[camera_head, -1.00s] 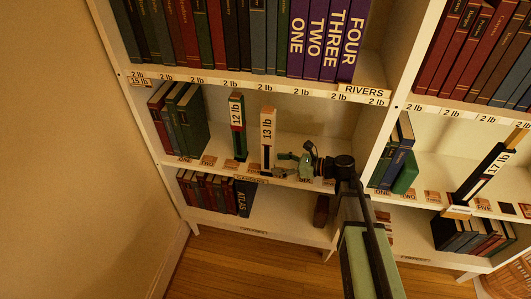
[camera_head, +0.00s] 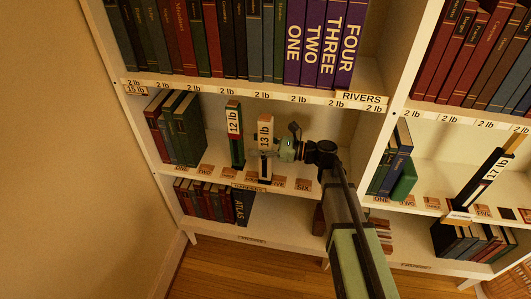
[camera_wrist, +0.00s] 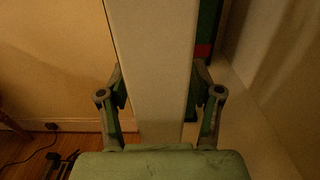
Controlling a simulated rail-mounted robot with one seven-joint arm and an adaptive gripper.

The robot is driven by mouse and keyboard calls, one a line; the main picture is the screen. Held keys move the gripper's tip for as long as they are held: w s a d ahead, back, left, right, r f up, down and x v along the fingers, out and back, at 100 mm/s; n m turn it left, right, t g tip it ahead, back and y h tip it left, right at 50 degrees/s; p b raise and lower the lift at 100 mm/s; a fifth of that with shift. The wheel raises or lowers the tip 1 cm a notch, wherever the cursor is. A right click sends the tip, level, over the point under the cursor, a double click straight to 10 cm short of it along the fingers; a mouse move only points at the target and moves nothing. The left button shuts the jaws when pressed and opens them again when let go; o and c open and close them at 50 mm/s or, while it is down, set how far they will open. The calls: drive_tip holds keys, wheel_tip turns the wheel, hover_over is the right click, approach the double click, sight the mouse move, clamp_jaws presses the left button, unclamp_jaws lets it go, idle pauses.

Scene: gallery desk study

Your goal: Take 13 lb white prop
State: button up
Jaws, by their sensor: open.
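The 13 lb white prop (camera_head: 265,134) stands upright on the middle shelf, its label facing out. In the wrist view the white prop (camera_wrist: 148,60) runs upright between my two fingers. My gripper (camera_head: 263,153) reaches in from the right at the prop's lower half; it also shows in the wrist view (camera_wrist: 159,88). It is open, with a finger on each side of the prop. The right finger is close to the prop's side; I cannot tell if it touches. The prop's foot is hidden in the wrist view.
A green 12 lb prop (camera_head: 235,135) stands just left of the white one. Books (camera_head: 187,130) fill the shelf's left end. A black 17 lb prop (camera_head: 487,178) leans in the right bay beyond the upright divider (camera_head: 392,110).

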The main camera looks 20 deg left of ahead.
clamp_jaws()
drive_tip(key=shift+r, duration=0.1)
idle(0.3)
